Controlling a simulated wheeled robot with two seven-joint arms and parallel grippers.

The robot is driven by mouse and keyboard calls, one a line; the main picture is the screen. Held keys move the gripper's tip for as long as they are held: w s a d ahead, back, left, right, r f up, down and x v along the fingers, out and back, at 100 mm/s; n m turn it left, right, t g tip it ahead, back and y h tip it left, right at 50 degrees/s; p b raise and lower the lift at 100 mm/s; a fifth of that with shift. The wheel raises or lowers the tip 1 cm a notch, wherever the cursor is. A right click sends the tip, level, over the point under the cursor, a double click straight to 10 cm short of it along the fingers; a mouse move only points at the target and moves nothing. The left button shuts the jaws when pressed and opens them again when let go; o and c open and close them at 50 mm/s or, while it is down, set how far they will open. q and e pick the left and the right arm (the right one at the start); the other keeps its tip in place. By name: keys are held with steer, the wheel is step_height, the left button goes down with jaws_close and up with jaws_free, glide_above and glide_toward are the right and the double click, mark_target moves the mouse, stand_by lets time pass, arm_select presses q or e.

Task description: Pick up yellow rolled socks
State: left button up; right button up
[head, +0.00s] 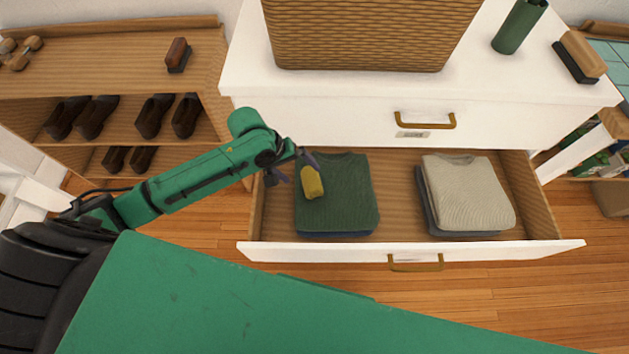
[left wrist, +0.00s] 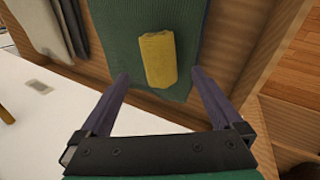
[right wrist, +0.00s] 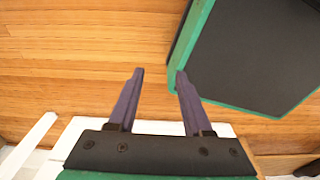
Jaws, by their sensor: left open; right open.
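The yellow rolled socks (head: 312,182) lie on a folded green sweater (head: 345,205) at the left side of the open drawer. My left gripper (head: 291,172) is open and just beside the socks in the head view. In the left wrist view the socks (left wrist: 158,60) are ahead of the open fingertips (left wrist: 160,78), roughly centred between them, with nothing held. My right gripper (right wrist: 158,72) is open and empty in the right wrist view, above the wooden floor; it does not show in the head view.
The white drawer (head: 330,252) is pulled out from the dresser. A beige sweater (head: 465,190) lies on its right side, with bare drawer bottom between the piles. A wicker basket (head: 370,35) stands on the dresser top. A shoe rack (head: 110,80) stands at left.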

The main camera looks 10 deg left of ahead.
mark_target(309, 178)
arm_select(q)
steer(key=x, duration=0.6)
steer(key=shift+w+d+f, duration=0.15)
steer(key=shift+w+d, duration=0.05)
steer(key=shift+d, duration=0.05)
steer(key=c, duration=1.2)
arm_select(e)
steer(key=shift+w+d+f, duration=0.1)
steer(key=shift+d+f, duration=0.05)
steer(key=shift+d, duration=0.25)
steer(key=shift+w+d+f, duration=0.1)
steer(key=shift+d+f, duration=0.05)
steer(key=shift+d, duration=0.25)
